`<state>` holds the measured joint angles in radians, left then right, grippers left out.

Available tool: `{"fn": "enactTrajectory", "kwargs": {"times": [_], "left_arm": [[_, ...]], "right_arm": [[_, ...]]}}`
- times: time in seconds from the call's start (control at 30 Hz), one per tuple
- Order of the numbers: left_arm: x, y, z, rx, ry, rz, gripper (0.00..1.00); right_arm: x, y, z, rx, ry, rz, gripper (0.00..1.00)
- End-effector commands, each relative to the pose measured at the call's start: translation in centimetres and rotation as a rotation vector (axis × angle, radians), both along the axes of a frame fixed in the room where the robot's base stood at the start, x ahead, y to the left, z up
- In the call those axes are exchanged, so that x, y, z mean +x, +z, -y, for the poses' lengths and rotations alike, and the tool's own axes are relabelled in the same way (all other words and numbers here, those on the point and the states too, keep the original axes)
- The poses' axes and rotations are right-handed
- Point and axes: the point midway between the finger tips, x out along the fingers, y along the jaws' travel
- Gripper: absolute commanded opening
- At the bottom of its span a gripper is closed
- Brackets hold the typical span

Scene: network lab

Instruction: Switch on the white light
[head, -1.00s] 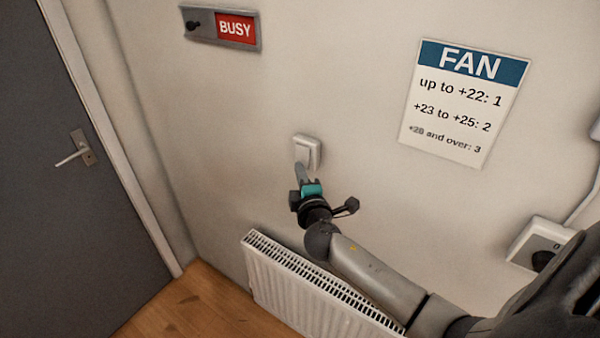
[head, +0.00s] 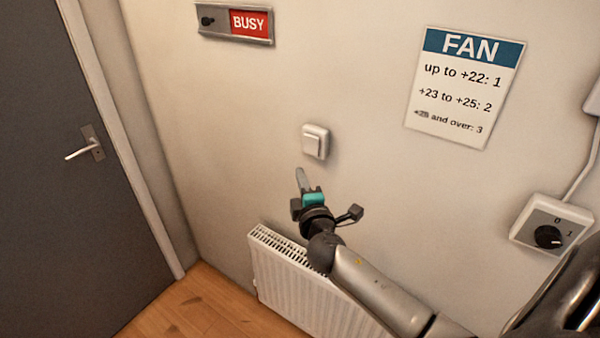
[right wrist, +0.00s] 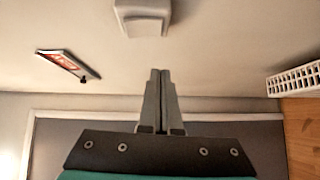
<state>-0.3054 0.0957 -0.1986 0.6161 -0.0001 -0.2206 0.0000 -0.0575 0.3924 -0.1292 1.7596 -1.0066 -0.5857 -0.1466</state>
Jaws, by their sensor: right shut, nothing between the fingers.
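A white rocker light switch (head: 315,141) is on the wall in the middle of the head view. It also shows at the top of the right wrist view (right wrist: 142,18). My right gripper (head: 300,172) is shut and empty, just below the switch in the head view and apart from it. In the right wrist view its two fingers (right wrist: 160,75) are together and point toward the switch, with a gap between. My left gripper is not in view.
A white radiator (head: 300,285) is below my right arm. A grey door (head: 50,190) is at the left. A BUSY slider sign (head: 235,23), a FAN notice (head: 464,87) and a rotary dial (head: 548,236) are on the wall. Wall around the switch is clear.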

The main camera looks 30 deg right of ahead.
Motion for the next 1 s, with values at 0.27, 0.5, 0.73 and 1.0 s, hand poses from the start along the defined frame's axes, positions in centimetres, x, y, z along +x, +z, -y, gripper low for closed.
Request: {"fn": "enactTrajectory", "kwargs": {"times": [0.27, 0.5, 0.73, 1.0], "left_arm": [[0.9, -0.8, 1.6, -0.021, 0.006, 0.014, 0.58], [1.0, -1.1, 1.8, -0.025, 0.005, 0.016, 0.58], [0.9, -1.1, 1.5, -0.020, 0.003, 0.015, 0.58], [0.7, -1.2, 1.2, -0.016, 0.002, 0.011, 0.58]], "right_arm": [[-4.5, -0.6, -1.7, -0.001, -0.003, -0.001, 0.00], [-6.6, -0.6, -2.5, -0.001, -0.003, 0.000, 0.00], [-6.9, -0.6, -2.6, -0.002, -0.004, 0.000, 0.00], [-6.9, -0.6, -2.6, -0.003, -0.003, 0.001, 0.00]]}}
